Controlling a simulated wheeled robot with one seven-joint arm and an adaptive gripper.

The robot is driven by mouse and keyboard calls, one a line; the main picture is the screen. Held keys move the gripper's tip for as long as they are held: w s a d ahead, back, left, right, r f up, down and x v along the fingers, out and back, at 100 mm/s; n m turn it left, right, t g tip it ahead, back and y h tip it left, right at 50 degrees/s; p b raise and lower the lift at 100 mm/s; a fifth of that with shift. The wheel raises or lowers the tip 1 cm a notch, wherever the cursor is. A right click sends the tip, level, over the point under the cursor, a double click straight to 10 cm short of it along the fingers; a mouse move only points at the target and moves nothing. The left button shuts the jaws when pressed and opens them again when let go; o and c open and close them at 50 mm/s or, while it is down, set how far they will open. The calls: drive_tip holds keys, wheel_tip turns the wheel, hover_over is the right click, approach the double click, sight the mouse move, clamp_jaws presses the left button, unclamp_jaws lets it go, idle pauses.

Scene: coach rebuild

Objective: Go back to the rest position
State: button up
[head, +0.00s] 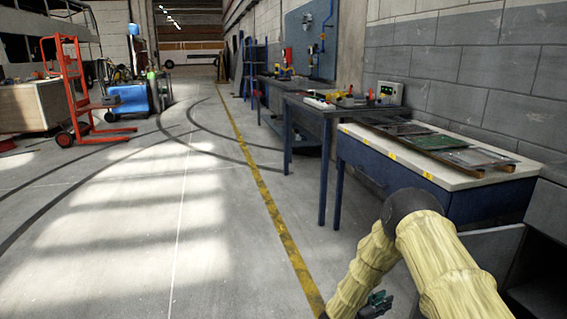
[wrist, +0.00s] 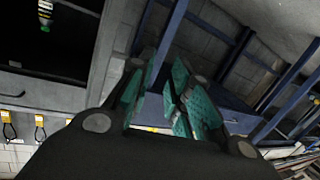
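My arm, in a pale yellow sleeve, reaches in at the lower right of the head view. My gripper (head: 375,304) shows there only in part, low at the bottom edge, left of the forearm. In the wrist view, the teal finger pads of my gripper (wrist: 155,98) stand apart with a gap between them. Nothing is held in the gap. The gripper hangs over the floor side, in front of the nearest workbench and apart from it.
A blue-legged workbench (head: 350,146) with flat panels (head: 436,141) on top stands close on the right. A second bench (head: 307,111) with tools stands behind it. A red hand truck (head: 77,95) stands at the left. The floor (head: 150,210) left of the yellow line is clear.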

drive_tip(key=s+a+f+n+y, duration=0.45)
drive_tip(key=s+f, duration=0.25)
drive_tip(key=s, duration=0.5)
drive_tip(key=s+a+f+n+y, duration=0.35)
drive_tip(key=s+f+y, duration=0.35)
drive_tip(key=s, duration=0.4)
drive_tip(key=s+a+r+n+g+y, duration=0.15)
drive_tip(key=s+g, duration=0.25)
drive_tip(key=s, duration=1)
drive_tip(key=s+a+n+g+y, duration=0.15)
drive_tip(key=s+g, duration=0.25)
drive_tip(key=s, duration=1)
wheel_tip(320, 180, up, 27)
drive_tip(key=p, duration=2.7)
drive_tip(key=shift+s+a+r+p, duration=0.15)
drive_tip(key=shift+a+p, duration=0.2)
drive_tip(key=shift+a, duration=0.05)
